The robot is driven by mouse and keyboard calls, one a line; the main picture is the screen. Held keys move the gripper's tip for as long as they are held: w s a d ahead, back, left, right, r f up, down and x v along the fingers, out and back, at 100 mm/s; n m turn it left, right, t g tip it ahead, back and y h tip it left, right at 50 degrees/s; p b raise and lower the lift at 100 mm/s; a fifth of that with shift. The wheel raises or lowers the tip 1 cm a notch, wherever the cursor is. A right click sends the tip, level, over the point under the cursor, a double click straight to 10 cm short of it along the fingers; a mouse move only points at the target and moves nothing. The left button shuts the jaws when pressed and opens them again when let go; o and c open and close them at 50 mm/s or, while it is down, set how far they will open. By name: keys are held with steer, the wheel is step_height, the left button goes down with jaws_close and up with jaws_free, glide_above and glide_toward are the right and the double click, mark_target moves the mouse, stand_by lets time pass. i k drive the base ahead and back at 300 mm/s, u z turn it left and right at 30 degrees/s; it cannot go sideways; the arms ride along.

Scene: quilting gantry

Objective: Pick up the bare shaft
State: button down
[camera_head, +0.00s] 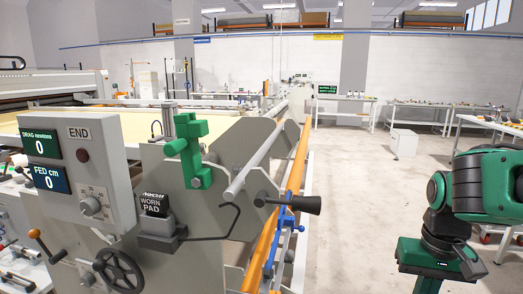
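A smooth, pale grey bare shaft (258,155) slants along the right side of the quilting machine. Its near end is by the grey end plate, and its far end runs back toward the wall. I cannot tell how it is held, or whether this is the shaft named by the task. Part of my green and black arm shows at the right edge. My gripper cannot be made out in this view, and nothing of mine touches the shaft.
A control box (83,160), green clamp (189,150), worn-pad block (157,228) and dark cone knob (305,204) crowd the machine's near end. Floor (350,200) is clear to the right; benches (425,107) stand behind.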

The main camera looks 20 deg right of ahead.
mark_target(231, 193)
steer(key=u, duration=1.8)
steer(key=k, duration=1)
steer(key=z, duration=1)
steer(key=i, duration=1)
